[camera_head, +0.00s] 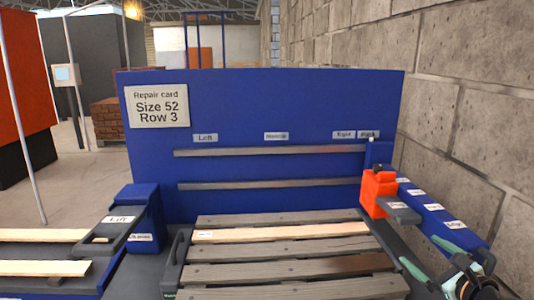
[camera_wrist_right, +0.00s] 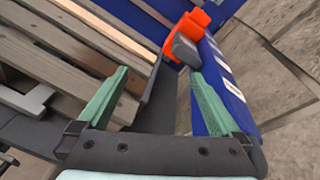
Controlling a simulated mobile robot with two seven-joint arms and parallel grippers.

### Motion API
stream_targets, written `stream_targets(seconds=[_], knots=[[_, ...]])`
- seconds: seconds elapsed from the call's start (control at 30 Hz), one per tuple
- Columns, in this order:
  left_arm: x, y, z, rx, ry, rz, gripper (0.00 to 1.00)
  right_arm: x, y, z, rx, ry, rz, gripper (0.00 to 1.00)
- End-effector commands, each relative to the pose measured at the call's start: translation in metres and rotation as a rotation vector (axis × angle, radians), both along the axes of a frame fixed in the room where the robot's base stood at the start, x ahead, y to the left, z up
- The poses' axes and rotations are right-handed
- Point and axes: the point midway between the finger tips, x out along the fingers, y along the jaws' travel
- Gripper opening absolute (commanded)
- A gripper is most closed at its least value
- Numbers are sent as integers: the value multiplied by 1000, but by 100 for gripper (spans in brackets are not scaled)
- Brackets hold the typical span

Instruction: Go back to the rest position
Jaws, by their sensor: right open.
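My right gripper (camera_head: 426,256) is at the lower right of the head view, beside the right edge of the pallet. Its two green fingers are spread, with nothing between them. In the right wrist view the open fingers (camera_wrist_right: 160,76) point toward an orange block with a grey handle (camera_wrist_right: 186,48), apart from it. The orange block (camera_head: 378,190) stands on the right-hand blue rail (camera_head: 428,208). My left gripper is not in view.
A slatted pallet (camera_head: 285,250) with one lighter board (camera_head: 280,232) lies in front of a blue panel (camera_head: 270,105). The panel bears a repair card (camera_head: 157,107) reading "Size 52 Row 3". A blue post (camera_head: 140,205) stands left; a block wall (camera_head: 470,110) is close right.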

Motion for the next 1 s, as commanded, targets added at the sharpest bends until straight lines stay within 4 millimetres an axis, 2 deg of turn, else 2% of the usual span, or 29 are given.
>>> stream_targets(seconds=[0.03,0.17,0.3,0.5,0.7,0.9,0.93,1.0], knots=[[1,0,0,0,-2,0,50,-12,12,-22,-152,53,49,100],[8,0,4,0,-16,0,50,-49,41,-74,-577,170,225,100],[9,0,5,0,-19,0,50,-102,72,-126,-1029,267,501,100],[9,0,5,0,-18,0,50,-191,107,-182,-1568,308,991,100],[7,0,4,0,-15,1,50,-268,129,-206,-1893,228,1441,100],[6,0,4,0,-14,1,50,-331,143,-213,-2072,76,1821,100],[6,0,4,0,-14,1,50,-334,144,-215,-2090,56,1848,100],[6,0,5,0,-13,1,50,-320,147,-227,-2118,35,1785,100]])
